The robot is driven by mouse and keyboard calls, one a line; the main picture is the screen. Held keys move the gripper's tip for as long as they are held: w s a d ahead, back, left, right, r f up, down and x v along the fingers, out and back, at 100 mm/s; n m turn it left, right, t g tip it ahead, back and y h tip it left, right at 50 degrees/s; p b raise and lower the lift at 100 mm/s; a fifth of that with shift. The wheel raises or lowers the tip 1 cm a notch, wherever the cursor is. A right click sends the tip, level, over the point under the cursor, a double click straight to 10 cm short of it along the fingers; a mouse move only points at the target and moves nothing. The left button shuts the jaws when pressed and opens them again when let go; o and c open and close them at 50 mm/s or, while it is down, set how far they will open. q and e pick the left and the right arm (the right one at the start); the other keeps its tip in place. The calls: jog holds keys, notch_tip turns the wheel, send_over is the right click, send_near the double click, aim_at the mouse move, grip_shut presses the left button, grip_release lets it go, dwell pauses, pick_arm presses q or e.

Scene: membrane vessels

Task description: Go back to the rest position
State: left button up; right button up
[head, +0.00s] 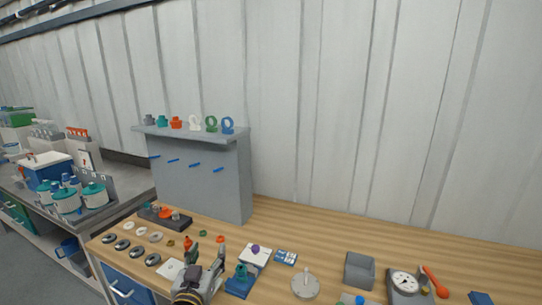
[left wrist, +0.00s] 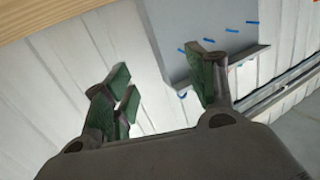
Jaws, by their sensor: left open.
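My left gripper (head: 207,255) is at the bottom of the head view, its fingers pointing up and apart, over the front part of the wooden table (head: 325,240). In the left wrist view its green-padded fingers (left wrist: 165,90) are spread wide with nothing between them. Behind them that view shows the white wall and the grey panel (left wrist: 190,30) with blue pegs. My right gripper is not in the head view.
The grey shelf panel (head: 200,170) stands at the table's back left. Near my left gripper are a blue block (head: 238,286), a white box (head: 257,257) and several dark rings (head: 122,244). A grey box (head: 359,270) and a dial gauge (head: 404,282) stand to the right.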

pick_arm(q)
jog(key=s+a+f+g+y, duration=0.1)
jog(key=s+a+f+g, duration=0.1)
jog(key=s+f+g, duration=0.4)
jog(key=s+a+f+g, duration=0.1)
jog(key=s+a+f, duration=0.2)
jog(key=f, duration=0.5)
jog(key=s+f+m+g+h, duration=0.1)
jog(key=s+f+g, duration=0.65)
jog(key=s, duration=0.65)
notch_tip(320, 180, down, 34)
jog(key=s, duration=0.3)
jog(key=s+a+f, duration=0.2)
jog(key=s+f, duration=0.7)
jog(key=s, duration=0.1)
jog(key=s+a+f+g, duration=0.1)
jog(key=s+a+f, duration=0.1)
jog(key=s+f, duration=0.8)
jog(key=shift+s+f+m, duration=0.25)
jog(key=shift+s+m, duration=0.15)
jog(key=shift+s, duration=0.4)
jog(key=shift+g, duration=0.25)
